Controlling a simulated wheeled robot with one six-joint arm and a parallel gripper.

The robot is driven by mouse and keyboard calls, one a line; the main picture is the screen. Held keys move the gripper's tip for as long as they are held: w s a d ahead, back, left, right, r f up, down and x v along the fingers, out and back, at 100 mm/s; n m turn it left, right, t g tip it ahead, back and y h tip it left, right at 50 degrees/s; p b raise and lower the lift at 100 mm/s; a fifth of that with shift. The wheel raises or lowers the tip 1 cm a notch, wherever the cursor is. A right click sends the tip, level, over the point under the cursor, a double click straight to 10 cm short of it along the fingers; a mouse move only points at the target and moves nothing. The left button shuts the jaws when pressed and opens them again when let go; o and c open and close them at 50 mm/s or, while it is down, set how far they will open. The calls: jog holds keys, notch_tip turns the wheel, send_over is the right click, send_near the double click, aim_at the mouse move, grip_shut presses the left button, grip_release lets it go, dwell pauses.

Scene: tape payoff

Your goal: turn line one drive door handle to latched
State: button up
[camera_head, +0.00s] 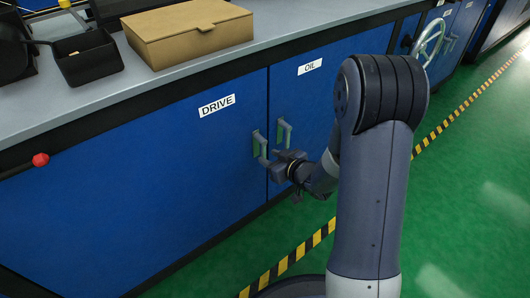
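The blue drive door (170,165) carries a white "DRIVE" label (217,105) and looks shut. Its grey handle (259,143) with a green patch stands roughly upright near the door's right edge. My gripper (272,162) is at the lower end of this handle, coming from the right. I cannot tell whether the fingers touch the handle or are closed on it. The fingertips are small and partly merge with the handle.
The oil door (310,90) with a similar handle (284,132) is just right. A cardboard box (190,35) and a black bin (88,58) stand on the grey worktop (120,92). A red knob (40,160) is at left, a handwheel (430,40) farther right. Green floor is open at right.

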aim_at(265, 155)
jog(key=p+v, duration=0.1)
jog(key=v, duration=0.5)
jog(key=shift+s+d+p, duration=0.2)
jog(key=shift+s+p, duration=0.1)
jog(key=shift+s, duration=0.05)
jog(key=shift+w, duration=0.1)
jog(key=b+x, duration=0.3)
jog(key=x, duration=0.8)
jog(key=shift+a+b, duration=0.1)
jog(key=shift+b, duration=0.3)
jog(key=shift+r+p, duration=0.2)
jog(key=shift+p, duration=0.1)
jog(key=shift+f, duration=0.1)
